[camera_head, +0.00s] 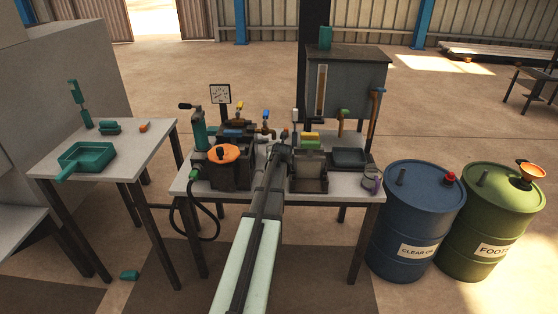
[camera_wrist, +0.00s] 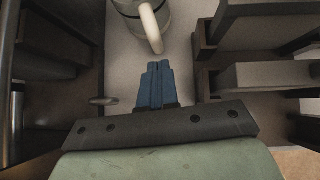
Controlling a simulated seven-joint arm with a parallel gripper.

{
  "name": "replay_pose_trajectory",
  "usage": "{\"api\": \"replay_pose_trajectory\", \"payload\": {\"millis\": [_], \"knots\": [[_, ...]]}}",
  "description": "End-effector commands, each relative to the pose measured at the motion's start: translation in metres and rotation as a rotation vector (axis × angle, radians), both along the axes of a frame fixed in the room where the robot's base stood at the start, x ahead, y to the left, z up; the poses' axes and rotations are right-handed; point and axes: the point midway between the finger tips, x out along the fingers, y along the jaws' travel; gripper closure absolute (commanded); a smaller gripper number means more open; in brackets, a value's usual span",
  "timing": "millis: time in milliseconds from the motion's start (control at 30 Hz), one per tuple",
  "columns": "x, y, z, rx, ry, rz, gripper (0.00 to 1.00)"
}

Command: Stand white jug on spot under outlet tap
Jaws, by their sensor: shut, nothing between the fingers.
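The white jug (camera_wrist: 128,8) shows at the top edge of the wrist view, cut off by the frame. Its pale curved handle (camera_wrist: 151,28) points toward my gripper. My gripper (camera_wrist: 157,68) has its blue fingers together, empty, just short of the handle. No clear contact shows between them. A tap with a blue handle (camera_head: 265,118) stands at the back of the bench. I cannot tell whether it is the outlet tap, and the spot is not discernible.
A grey tank (camera_head: 350,83) rises behind. Dark frames flank my fingers.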

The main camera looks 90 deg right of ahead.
Motion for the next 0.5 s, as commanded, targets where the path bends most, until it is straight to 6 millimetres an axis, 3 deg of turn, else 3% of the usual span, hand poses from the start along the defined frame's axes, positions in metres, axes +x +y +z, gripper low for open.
{"api": "replay_pose_trajectory", "payload": {"millis": [33,100,500], "knots": [[-0.001,0.015,0.000,0.000,0.000,0.000,1.00],[-0.002,0.026,0.005,-0.002,0.001,-0.001,1.00],[-0.007,0.074,0.056,-0.001,0.001,0.001,1.00]]}}
